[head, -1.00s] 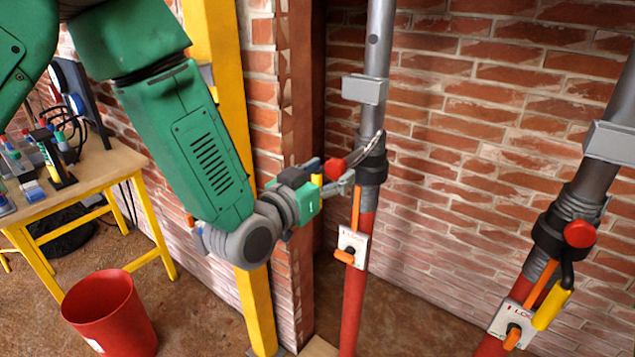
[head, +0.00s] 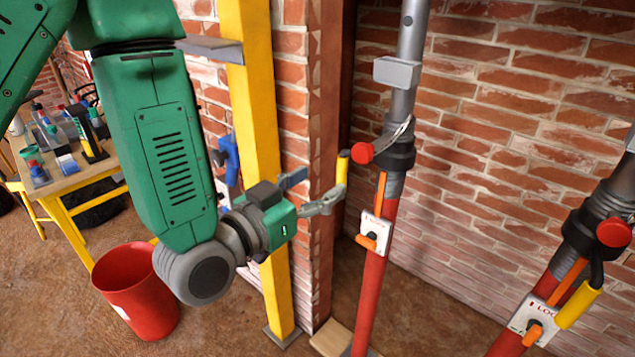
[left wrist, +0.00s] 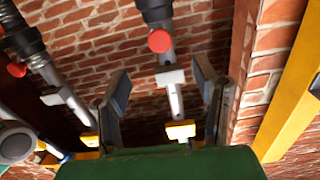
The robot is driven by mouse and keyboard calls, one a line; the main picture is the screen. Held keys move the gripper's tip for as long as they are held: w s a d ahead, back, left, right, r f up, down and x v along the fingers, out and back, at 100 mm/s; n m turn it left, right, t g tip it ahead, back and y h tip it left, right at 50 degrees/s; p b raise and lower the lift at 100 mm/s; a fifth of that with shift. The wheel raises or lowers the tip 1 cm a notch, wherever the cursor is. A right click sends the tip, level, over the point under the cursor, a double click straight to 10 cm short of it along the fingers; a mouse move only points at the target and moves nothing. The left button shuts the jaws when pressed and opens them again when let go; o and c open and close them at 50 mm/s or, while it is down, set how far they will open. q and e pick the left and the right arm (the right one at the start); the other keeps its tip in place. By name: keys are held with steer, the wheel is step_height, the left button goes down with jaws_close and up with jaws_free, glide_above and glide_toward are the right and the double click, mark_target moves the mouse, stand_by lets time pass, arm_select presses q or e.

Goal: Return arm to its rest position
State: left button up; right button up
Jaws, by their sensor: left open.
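My left arm comes in from the left in the head view. Its green gripper (head: 313,190) is open and empty, with its fingertips left of the near steel prop (head: 372,290). The prop stands upright, with a red lower tube, grey upper tube, dark collar and red knob (head: 362,153). A yellow handle (head: 343,167) shows close by the fingertips; I cannot tell whether they touch. In the left wrist view the spread fingers (left wrist: 160,85) frame the prop's grey tube (left wrist: 175,100) beyond them. My right gripper is not in view.
A second prop (head: 590,215) stands at the right. A yellow post (head: 262,150) rises behind my left wrist, beside the brick wall (head: 480,130). A red bucket (head: 135,295) and a yellow-legged workbench (head: 90,170) with tools stand at the left. Open floor shows at the bottom.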

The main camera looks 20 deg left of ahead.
arm_select(q)
steer(key=shift+d, duration=0.1)
steer(key=s+a+f+n+g+y, duration=0.1)
steer(key=s+a+f+g+y, duration=0.2)
steer(key=f, duration=0.7)
steer(key=s+a+f+g, duration=0.1)
steer(key=s+f+g, duration=0.3)
steer(key=f, duration=0.6)
steer(key=s+a+f+n+g+y, duration=0.1)
steer(key=s+a+f+g, duration=0.2)
steer(key=s+f, duration=0.4)
steer(key=s+a+f+n+g+y, duration=0.1)
steer(key=s+f+g, duration=0.5)
steer(key=s, duration=0.6)
steer(key=a+f+y, duration=0.1)
steer(key=a, duration=0.1)
steer(key=shift+a+f, duration=0.35)
steer(key=shift+a, duration=0.05)
steer(key=shift+w, duration=0.1)
